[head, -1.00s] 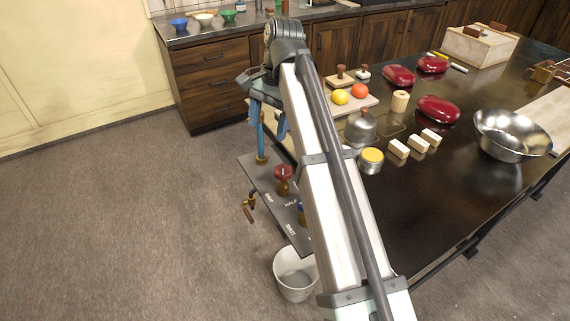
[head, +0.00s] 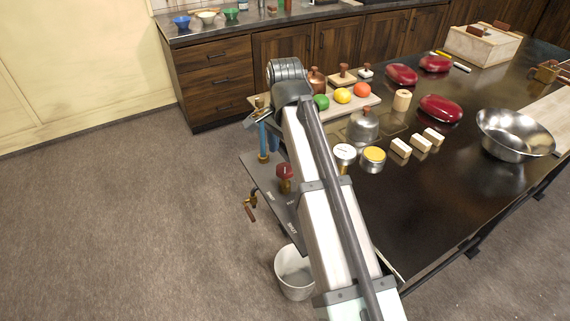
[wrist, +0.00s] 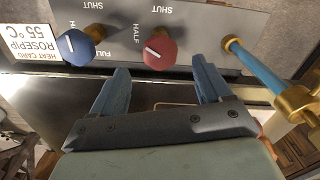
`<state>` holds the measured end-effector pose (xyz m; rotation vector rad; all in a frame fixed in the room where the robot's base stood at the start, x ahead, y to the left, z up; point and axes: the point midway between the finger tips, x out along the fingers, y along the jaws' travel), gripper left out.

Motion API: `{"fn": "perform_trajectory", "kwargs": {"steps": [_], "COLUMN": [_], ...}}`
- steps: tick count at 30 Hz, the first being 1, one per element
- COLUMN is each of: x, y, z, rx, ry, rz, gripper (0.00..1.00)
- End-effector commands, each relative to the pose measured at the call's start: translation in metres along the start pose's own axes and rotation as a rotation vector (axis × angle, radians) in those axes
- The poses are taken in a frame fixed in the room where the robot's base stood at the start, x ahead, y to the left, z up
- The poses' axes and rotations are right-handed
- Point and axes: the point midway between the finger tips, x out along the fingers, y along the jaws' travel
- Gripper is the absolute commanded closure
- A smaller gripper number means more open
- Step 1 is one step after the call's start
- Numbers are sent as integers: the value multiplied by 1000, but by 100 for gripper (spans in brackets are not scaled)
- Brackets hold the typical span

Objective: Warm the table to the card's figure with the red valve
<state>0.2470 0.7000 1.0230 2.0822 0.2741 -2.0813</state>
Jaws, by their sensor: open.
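The red valve (wrist: 160,50) is a round knob with a white mark on a grey panel (wrist: 200,22). SHUT is lettered above it, and HALF is at its upper left. Its white mark slants toward the HALF side. It also shows in the head view (head: 285,171). My gripper (wrist: 160,66) is open and empty, its blue fingertips apart on either side of the valve's near edge; I cannot tell whether they touch it. The heat card (wrist: 28,42) at the far left reads ROSEHIP, 55 °C, upside down. The dark table (head: 420,205) lies right of the panel.
A blue valve (wrist: 76,47) sits left of the red one. A blue pipe with brass fittings (wrist: 258,66) stands close to my right finger. A white bucket (head: 294,272) is on the floor below. A steel bowl (head: 513,133), tins and fruit stand on the table.

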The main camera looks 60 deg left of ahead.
Motion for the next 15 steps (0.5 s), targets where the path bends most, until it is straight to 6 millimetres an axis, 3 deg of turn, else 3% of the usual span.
{"fn": "perform_trajectory", "kwargs": {"steps": [6,15], "x": [32,50], "y": [1,0], "z": [0,0], "rx": [0,0], "ry": [-1,-1], "rz": [2,0], "gripper": [22,22]}}
